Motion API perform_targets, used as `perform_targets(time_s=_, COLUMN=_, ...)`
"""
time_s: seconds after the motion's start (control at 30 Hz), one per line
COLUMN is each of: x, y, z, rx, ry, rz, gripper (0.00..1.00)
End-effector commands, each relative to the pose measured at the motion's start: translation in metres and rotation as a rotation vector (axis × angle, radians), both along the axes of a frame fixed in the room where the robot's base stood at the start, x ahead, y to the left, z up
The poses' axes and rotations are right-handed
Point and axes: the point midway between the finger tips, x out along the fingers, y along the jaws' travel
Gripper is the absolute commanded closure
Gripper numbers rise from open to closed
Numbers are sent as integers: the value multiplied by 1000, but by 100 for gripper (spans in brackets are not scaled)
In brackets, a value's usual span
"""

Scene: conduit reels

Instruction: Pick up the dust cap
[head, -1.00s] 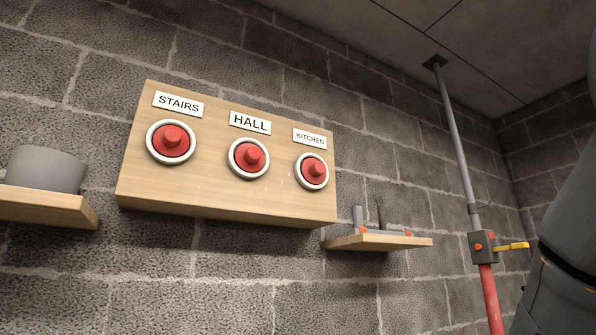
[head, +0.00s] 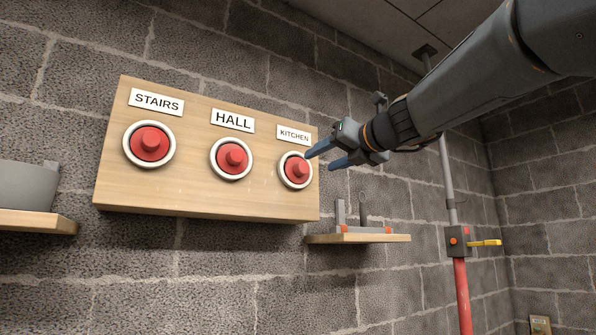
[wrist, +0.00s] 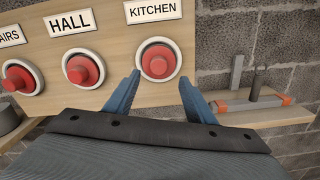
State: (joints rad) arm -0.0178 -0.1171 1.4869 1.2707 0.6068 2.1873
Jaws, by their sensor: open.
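Three red dust caps with round knobs sit in white rings on a wooden board (head: 250,199). The STAIRS cap (head: 149,144) is at the left, the HALL cap (head: 234,158) in the middle and the KITCHEN cap (head: 298,170) at the right. My gripper (head: 319,161) is open and empty, just to the right of the KITCHEN cap in the head view. In the wrist view the KITCHEN cap (wrist: 159,61) shows ahead, between the two blue fingers. I cannot tell whether a finger touches the ring.
A small shelf (head: 350,239) at the lower right of the board holds a grey and orange tool. A left shelf (head: 38,222) bears a grey tub (head: 25,187). A vertical pipe with a yellow-handled box (head: 458,241) stands at the right.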

Motion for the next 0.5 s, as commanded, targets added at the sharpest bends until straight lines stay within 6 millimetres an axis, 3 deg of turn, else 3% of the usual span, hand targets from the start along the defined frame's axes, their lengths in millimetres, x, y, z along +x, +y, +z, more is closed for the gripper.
perform_targets(time_s=0.5, x=48, y=35, z=6, rx=6, ry=4, rz=1, gripper=50)
